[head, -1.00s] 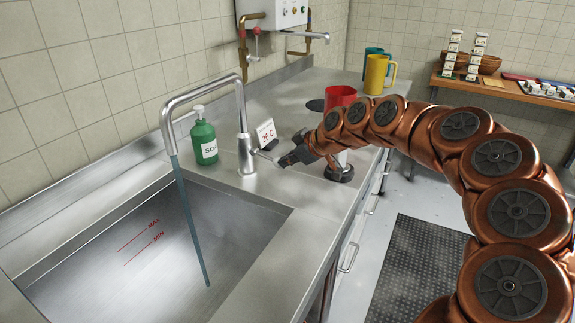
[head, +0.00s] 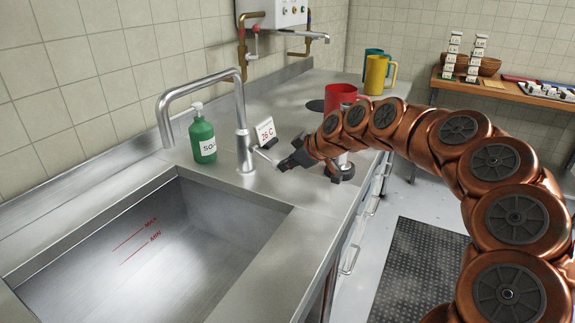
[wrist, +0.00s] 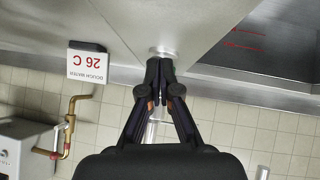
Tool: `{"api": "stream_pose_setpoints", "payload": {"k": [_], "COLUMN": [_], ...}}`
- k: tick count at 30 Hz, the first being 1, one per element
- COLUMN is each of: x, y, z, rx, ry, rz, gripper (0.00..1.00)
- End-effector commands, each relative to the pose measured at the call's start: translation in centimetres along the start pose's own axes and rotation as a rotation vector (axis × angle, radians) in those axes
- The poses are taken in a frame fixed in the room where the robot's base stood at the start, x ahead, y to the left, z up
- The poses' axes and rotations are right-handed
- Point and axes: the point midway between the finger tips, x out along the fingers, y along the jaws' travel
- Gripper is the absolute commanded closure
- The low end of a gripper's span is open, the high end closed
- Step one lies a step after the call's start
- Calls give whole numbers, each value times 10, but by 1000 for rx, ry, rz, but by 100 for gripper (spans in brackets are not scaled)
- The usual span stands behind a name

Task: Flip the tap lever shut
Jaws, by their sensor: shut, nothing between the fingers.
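The steel tap (head: 241,120) stands at the back edge of the sink (head: 170,235), its spout curving out over the basin. No water comes from the spout. The tap lever (head: 263,154) is a short thin rod at the lower right of the tap body. My gripper (head: 284,165) is shut and empty just to the right of the lever; a small gap seems to show between them. In the wrist view my gripper (wrist: 160,62) points at the round tap base (wrist: 162,52), and its fingers hide the lever and much of the tap.
A soap bottle (head: 202,134) stands left of the tap. A "26 C" card (head: 265,133) stands close behind the lever. A red mug (head: 341,97) and a yellow mug (head: 376,74) stand farther back. The front counter strip is clear.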

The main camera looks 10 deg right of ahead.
Motion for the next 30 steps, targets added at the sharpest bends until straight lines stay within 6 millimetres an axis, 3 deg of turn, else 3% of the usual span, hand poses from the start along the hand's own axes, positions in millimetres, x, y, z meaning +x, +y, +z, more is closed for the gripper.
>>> {"api": "stream_pose_setpoints", "payload": {"k": [5, 12, 24, 30], "x": [-7, -40, -100, -116], "y": [1, 2, -4, -6], "z": [-1, -8, 34, 44], "rx": [0, -1, 3, 2], "ry": [0, 2, 2, 0], "rz": [1, 0, 5, 0], "gripper": [100, 100, 100, 100]}}
